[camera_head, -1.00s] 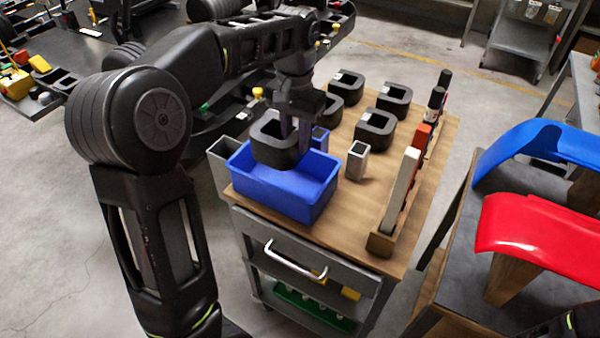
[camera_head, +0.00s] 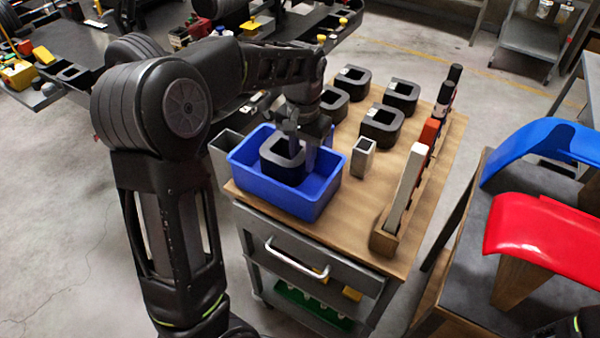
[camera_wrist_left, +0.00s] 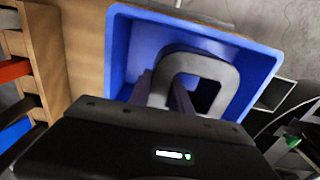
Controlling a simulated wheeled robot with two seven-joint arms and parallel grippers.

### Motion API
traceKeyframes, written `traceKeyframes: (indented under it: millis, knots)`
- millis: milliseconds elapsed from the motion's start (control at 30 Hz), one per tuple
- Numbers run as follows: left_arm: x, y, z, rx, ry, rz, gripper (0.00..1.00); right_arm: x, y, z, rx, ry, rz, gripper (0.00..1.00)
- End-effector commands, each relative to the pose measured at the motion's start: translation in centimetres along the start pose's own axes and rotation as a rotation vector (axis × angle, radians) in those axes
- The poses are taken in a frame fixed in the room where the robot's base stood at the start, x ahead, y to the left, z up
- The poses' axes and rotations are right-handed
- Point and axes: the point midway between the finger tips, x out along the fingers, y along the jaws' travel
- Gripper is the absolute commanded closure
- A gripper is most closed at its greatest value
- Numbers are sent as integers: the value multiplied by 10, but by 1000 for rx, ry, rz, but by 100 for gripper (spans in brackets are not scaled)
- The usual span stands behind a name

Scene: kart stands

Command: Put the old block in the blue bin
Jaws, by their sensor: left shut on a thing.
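The old block is a dark, C-shaped block (camera_head: 283,160), held inside the blue bin (camera_head: 318,205) on the wooden cart top. My left gripper (camera_head: 300,138) reaches down over the bin and is shut on one side of the block. In the left wrist view the block (camera_wrist_left: 205,70) lies within the bin's walls (camera_wrist_left: 118,50), with the gripper's fingers (camera_wrist_left: 160,95) on its near arm. I cannot tell whether the block touches the bin floor. My right gripper does not show clearly in any view.
Several similar dark blocks (camera_head: 380,124) stand behind the bin on the cart top (camera_head: 345,205). A small grey open box (camera_head: 363,156) is right of the bin. A wooden rack (camera_head: 384,240) with upright items lines the right edge. Red (camera_head: 545,230) and blue (camera_head: 545,145) curved panels sit farther right.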

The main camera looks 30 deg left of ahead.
Motion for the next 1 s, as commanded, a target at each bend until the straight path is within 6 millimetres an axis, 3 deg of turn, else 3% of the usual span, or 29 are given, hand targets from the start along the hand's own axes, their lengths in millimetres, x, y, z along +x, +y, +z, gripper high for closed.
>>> traceKeyframes:
  millis: [133, 467, 733, 1000]
  knots:
    - [13, 0, -1, 0, 3, 0, 100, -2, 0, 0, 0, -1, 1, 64]
    - [16, 0, -1, 0, 2, 0, 100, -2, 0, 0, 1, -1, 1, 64]
    - [48, 0, 0, 0, 0, 0, 100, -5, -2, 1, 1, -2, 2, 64]
    - [51, 0, -1, 0, 4, 0, 100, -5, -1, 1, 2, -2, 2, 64]
